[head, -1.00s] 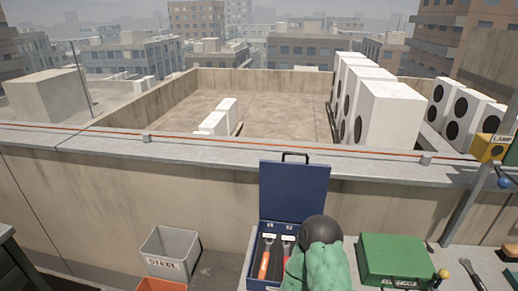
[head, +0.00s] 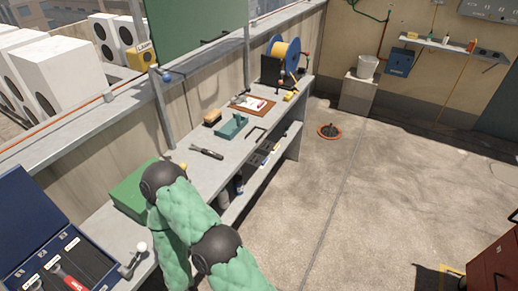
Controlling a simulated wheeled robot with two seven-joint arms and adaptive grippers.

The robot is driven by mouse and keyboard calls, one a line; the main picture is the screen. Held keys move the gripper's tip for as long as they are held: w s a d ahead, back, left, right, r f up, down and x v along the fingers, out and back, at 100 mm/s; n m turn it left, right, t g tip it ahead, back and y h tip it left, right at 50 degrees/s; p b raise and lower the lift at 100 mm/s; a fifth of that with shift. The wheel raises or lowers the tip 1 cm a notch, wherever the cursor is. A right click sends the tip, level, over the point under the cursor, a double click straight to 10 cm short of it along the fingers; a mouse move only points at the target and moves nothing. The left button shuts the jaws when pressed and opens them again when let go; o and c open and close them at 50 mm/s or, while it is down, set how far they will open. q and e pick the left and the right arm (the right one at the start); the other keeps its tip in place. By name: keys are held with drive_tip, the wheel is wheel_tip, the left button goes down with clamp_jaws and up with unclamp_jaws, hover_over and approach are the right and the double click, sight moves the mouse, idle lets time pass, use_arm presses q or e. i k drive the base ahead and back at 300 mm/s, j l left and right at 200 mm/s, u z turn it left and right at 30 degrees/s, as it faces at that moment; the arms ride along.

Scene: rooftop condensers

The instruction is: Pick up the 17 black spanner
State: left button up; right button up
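The open blue toolbox (head: 22,215) is at the lower left in the head view, partly cut off by the frame edge. Its tray holds several tools with small white labels, among them a red-handled tool (head: 74,283) with a metal shank. I cannot read the labels from here, so I cannot tell which tool is the 17 black spanner. A dark-handled tool (head: 206,152) lies loose on the bench, with no readable label. One of my green padded arms crosses the lower middle, right of the toolbox. Neither gripper shows.
A green case (head: 132,192) sits beside my arm on the grey bench (head: 228,172). Farther along are a teal tool (head: 232,126), a brush (head: 212,117), a clipboard (head: 254,105) and a cable reel (head: 286,52).

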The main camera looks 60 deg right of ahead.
sight(208, 153)
drive_tip(key=z, duration=1.7)
drive_tip(key=i+l+u, duration=0.1)
drive_tip(key=u, duration=0.35)
drive_tip(key=l+u, duration=0.4)
drive_tip(key=i+l+u, duration=0.1)
drive_tip(key=u, duration=0.35)
drive_tip(key=l+u, duration=0.25)
drive_tip(key=u, duration=0.15)
